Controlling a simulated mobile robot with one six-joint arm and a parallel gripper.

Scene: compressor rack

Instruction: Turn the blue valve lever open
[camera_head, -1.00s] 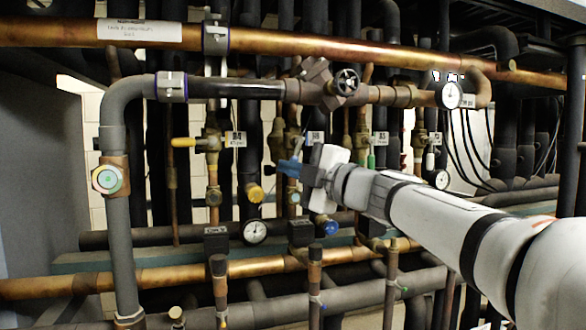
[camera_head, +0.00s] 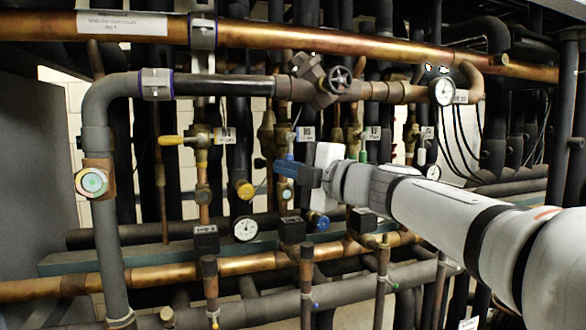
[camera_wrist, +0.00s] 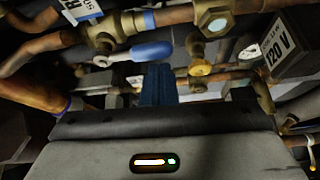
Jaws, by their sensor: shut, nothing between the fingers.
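The blue valve lever (camera_wrist: 150,51) lies roughly level in the wrist view, its handle pointing right from a brass valve body (camera_wrist: 104,30). My gripper's dark blue fingers (camera_wrist: 158,85) are shut together with nothing between them. In the wrist view their tips appear just below the lever's handle; I cannot tell whether they touch it. In the head view my gripper (camera_head: 286,168) reaches in from the right among the vertical pipes.
A yellow-handled valve (camera_head: 172,140) is left of my gripper. A blue round cap (camera_head: 318,221) and a dial gauge (camera_head: 245,229) are below it. A black handwheel (camera_head: 338,78) is above. A black box marked 120 V (camera_wrist: 285,48) is at right in the wrist view. Pipes crowd the space.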

